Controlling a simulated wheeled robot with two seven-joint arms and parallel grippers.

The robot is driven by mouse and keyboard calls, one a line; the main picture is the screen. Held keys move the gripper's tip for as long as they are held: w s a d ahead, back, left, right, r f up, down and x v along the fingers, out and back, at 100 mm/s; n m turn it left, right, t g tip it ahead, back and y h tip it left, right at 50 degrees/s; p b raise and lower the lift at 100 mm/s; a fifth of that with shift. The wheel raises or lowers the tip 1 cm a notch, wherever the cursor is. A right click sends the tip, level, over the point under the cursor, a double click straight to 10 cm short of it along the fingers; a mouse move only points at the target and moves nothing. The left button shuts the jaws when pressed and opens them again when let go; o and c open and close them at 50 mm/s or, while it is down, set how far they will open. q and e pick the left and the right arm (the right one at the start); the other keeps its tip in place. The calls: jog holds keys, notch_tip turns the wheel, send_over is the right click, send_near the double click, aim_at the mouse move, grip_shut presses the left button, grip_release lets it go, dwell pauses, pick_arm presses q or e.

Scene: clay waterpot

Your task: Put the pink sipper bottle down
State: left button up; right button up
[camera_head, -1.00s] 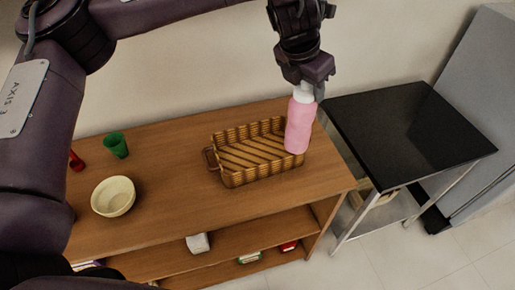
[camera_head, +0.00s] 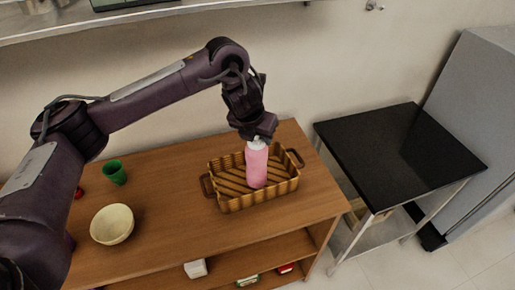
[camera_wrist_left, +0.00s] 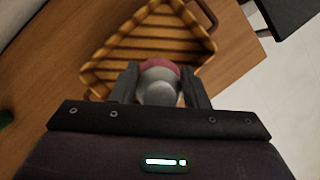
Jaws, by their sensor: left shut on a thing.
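The pink sipper bottle (camera_head: 257,166) has a white cap and hangs upright, with my left gripper (camera_head: 258,138) shut on its top. In the head view the bottle overlaps the brown striped basket (camera_head: 232,203); I cannot tell whether its base touches the basket floor. In the left wrist view the bottle's pale cap (camera_wrist_left: 158,88) is between the two fingers of my left gripper (camera_wrist_left: 160,84), with a pink rim behind it. The basket (camera_wrist_left: 128,50) lies beyond the bottle there. My right gripper is not in view.
The basket stands on a wooden shelf table (camera_head: 175,215). A cream bowl (camera_head: 112,224) and a green cup (camera_head: 115,172) stand to its left. A black-topped table (camera_head: 400,155) is at the right. A wall shelf (camera_head: 150,12) runs above.

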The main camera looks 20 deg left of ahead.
pick_arm(q)
notch_tip(320, 180, down, 3)
jog(key=shift+f+p, duration=0.2)
jog(key=shift+p, duration=0.2)
jog(key=shift+f, duration=0.25)
jog(key=shift+f, duration=0.2)
jog(key=o, duration=1.2)
jog(key=shift+r, duration=0.1)
jog(key=shift+s+r, duration=0.1)
jog(key=shift+r, duration=0.15)
jog(key=v, duration=1.1)
jog(key=shift+s+r, duration=0.1)
jog(key=shift+r, duration=0.2)
